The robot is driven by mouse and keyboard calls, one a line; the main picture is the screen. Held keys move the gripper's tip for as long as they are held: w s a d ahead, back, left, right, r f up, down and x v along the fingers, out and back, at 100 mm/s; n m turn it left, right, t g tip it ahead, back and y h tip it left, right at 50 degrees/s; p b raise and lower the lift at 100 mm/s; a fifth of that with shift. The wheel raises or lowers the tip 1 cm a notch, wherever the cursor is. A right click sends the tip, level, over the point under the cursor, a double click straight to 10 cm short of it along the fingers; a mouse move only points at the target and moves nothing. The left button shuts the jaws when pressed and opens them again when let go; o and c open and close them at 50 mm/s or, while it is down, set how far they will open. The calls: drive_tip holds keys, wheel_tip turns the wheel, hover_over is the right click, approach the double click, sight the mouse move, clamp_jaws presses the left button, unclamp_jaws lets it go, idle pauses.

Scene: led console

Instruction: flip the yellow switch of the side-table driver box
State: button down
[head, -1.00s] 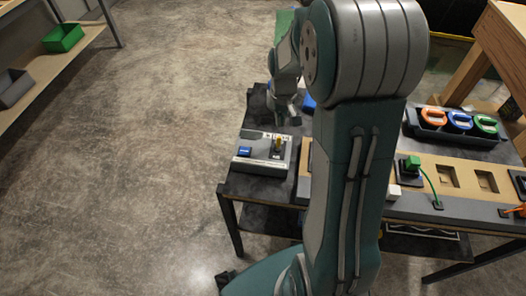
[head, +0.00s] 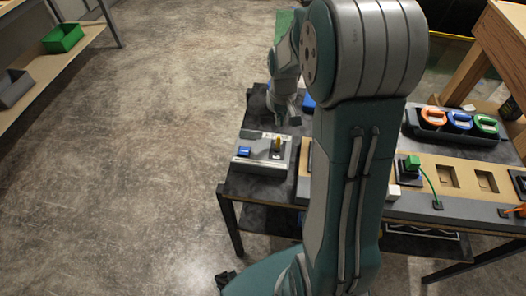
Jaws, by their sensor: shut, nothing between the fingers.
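The driver box (head: 262,164) is a grey box at the left end of the dark side table. The yellow switch (head: 277,143) stands up on the right part of its top, beside a blue block or button (head: 244,151). My gripper (head: 283,119) is shut and empty, just behind the box and close to the yellow switch in the picture. I cannot tell whether it touches the switch. My own arm hides the table to the right of the box.
A wooden panel (head: 430,190) with recesses, a green plug and cable lies to the right. A dark tray (head: 419,128) holds orange, blue and green rings behind it. A shelf with a green bin (head: 63,38) stands far left. The floor left of the table is clear.

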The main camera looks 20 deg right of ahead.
sight(278, 137)
drive_tip(key=shift+f, duration=1.5)
drive_tip(key=shift+s+a, duration=0.35)
drive_tip(key=shift+s, duration=0.15)
drive_tip(key=shift+s+a, duration=0.2)
drive_tip(key=shift+s, duration=0.05)
drive_tip(key=shift+s+a, duration=0.25)
drive_tip(key=shift+s, duration=0.15)
idle(0.4)
wheel_tip(278, 137, up, 7)
drive_tip(key=shift+w+d, duration=0.25)
drive_tip(key=shift+w, duration=0.1)
idle(0.6)
idle(0.3)
